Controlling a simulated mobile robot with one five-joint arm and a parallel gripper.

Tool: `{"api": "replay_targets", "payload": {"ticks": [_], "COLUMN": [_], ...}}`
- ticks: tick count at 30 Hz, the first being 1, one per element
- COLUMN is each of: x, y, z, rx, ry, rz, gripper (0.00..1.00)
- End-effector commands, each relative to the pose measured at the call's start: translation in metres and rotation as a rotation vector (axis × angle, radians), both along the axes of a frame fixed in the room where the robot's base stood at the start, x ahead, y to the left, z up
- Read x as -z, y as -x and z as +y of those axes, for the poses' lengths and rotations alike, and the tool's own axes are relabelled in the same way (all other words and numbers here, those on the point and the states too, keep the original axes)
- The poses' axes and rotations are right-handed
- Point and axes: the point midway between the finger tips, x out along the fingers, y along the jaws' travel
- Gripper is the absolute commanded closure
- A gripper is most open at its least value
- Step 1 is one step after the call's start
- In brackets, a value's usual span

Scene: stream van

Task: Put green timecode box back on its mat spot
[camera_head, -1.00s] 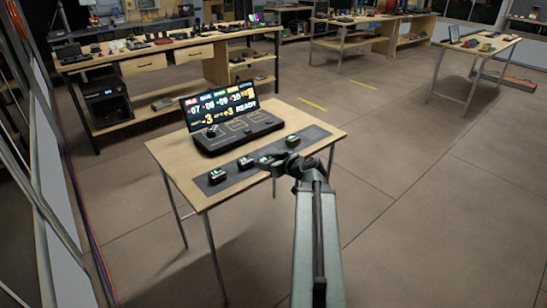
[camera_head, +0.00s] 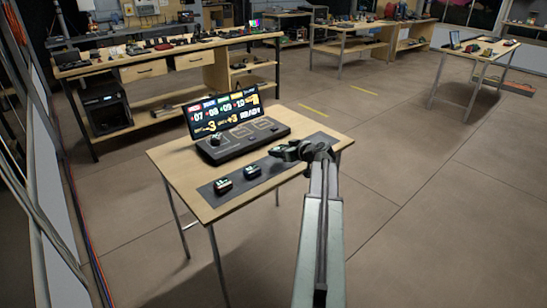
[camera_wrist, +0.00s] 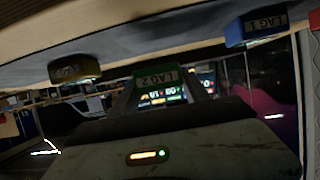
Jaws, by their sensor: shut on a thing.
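The green timecode box, labelled LAG 2 (camera_wrist: 158,78), is held between my fingers in the wrist view, which is upside down. My gripper (camera_head: 286,151) is shut on it over the right half of the dark mat strip (camera_head: 205,190). The box's underside is hidden, so I cannot tell whether it touches the mat. The blue LAG 1 box (camera_wrist: 262,28) stands on the mat to one side; it also shows in the head view (camera_head: 252,171). A yellow box (camera_wrist: 75,69) stands on the other side, hidden behind my gripper in the head view.
Another box (camera_head: 223,186) sits at the mat's left end; its red edge (camera_wrist: 316,20) shows in the wrist view. A console with a lit screen (camera_head: 225,112) stands behind the mat on the small table (camera_head: 180,165).

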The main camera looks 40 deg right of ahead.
Motion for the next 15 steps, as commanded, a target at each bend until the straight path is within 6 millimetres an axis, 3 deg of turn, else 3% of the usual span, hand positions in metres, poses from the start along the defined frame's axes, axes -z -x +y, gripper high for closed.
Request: {"api": "replay_targets", "payload": {"ticks": [8,15], "x": [0.039,0.035], "y": [-0.001,-0.005], "z": [0.002,0.007], "rx": [-0.003,-0.01], "ry": [0.0,0.0], "rz": [0.0,0.0], "gripper": [0.97,0.97]}}
